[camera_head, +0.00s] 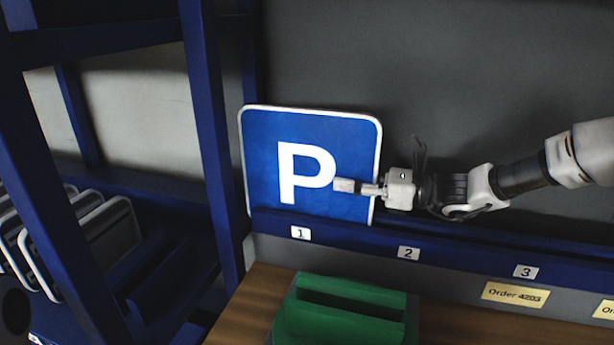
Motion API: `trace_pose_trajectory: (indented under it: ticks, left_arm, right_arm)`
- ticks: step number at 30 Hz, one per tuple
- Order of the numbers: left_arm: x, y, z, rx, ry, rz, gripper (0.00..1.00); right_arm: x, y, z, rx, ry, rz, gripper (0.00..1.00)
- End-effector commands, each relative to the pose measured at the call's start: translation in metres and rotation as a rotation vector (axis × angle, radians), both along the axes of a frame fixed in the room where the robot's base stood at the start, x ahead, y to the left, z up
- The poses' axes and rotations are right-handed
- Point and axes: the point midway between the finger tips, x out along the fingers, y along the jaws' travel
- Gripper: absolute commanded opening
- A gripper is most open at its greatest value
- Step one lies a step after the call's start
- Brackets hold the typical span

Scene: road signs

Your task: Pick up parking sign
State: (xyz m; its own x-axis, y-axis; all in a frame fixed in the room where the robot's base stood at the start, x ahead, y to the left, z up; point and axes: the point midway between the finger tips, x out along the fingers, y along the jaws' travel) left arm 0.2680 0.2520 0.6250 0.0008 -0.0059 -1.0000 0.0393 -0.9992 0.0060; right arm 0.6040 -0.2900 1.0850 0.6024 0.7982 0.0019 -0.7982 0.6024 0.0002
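The parking sign (265,165) is a blue square plate with a white P and a white border. It stands upright behind a blue ledge at slot 1, against a dark grey wall. My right gripper (345,186) comes in from the right, and its fingertips are in front of the right part of the sign, beside the P. The fingers appear close together, seen edge-on, and the sign's right edge is partly hidden by them. I cannot tell whether they touch the sign or whether they are open. My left gripper is not in view.
The blue ledge (455,258) carries number labels 1, 2 and 3; slots 2 and 3 look empty. A green slotted holder (345,322) stands on the wooden surface (243,305) below. A blue rack (208,130) with several grey, white-edged plates (105,240) is at left.

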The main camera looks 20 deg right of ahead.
Motion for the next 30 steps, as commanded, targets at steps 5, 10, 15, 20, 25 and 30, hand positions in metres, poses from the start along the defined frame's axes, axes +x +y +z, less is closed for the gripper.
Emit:
trace_pose_trajectory:
  ticks: [5,10,15,20,25,30]
  left_arm:
    - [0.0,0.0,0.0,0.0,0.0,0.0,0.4]
    - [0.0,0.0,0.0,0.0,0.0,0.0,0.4]
    - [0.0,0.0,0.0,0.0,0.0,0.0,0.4]
    - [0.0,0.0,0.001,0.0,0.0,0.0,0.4]
    - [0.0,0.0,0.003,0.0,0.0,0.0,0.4]
    - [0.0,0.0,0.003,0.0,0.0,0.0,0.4]
  right_arm:
    - [0.0,0.0,0.0,0.0,0.0,0.0,0.0]
    - [0.0,-0.001,0.001,0.001,-0.002,-0.001,0.0]
    - [0.001,-0.001,0.009,0.0,-0.003,-0.002,0.0]
    - [0.001,-0.001,0.042,-0.002,-0.01,-0.002,0.0]
    - [0.0,-0.001,0.081,-0.002,-0.007,-0.003,0.0]
    - [0.0,-0.001,0.1,0.0,-0.003,-0.001,0.0]
